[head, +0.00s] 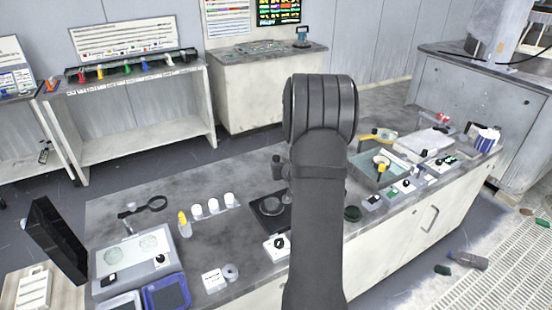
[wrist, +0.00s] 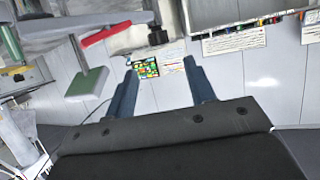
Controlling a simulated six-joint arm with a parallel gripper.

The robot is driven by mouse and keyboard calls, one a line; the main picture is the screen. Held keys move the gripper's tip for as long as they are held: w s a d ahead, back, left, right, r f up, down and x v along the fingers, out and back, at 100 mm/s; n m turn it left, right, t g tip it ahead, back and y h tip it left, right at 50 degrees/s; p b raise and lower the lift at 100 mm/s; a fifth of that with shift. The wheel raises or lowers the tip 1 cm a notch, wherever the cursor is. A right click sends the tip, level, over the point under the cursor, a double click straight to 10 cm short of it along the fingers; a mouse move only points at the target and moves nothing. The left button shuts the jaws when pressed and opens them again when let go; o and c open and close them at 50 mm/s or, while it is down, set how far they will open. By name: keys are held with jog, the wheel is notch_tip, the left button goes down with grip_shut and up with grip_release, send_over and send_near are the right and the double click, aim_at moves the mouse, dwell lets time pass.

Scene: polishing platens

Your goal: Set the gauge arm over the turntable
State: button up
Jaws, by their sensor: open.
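A dark square unit with a round disc, which looks like the turntable (head: 270,207), sits on the bench just left of my arm in the head view. My arm hides its right side. I cannot make out a gauge arm for certain; it may be behind my arm. My gripper (wrist: 163,92) shows in the wrist view with its two fingers wide apart and nothing between them. It faces the wall, away from the bench top. In the head view my gripper is hidden behind my arm.
A grey two-disc machine (head: 136,262) and a black ring-shaped piece (head: 152,204) are on the bench's left. White-capped bottles (head: 213,206) and a yellow bottle (head: 184,224) stand near the turntable. A tray (head: 378,168) and small control boxes (head: 405,187) crowd the right side.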

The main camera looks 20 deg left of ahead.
aim_at(277, 158)
jog(key=x, duration=1.1)
jog(key=shift+d, duration=0.1)
jog(key=shift+s, duration=0.1)
grip_shut()
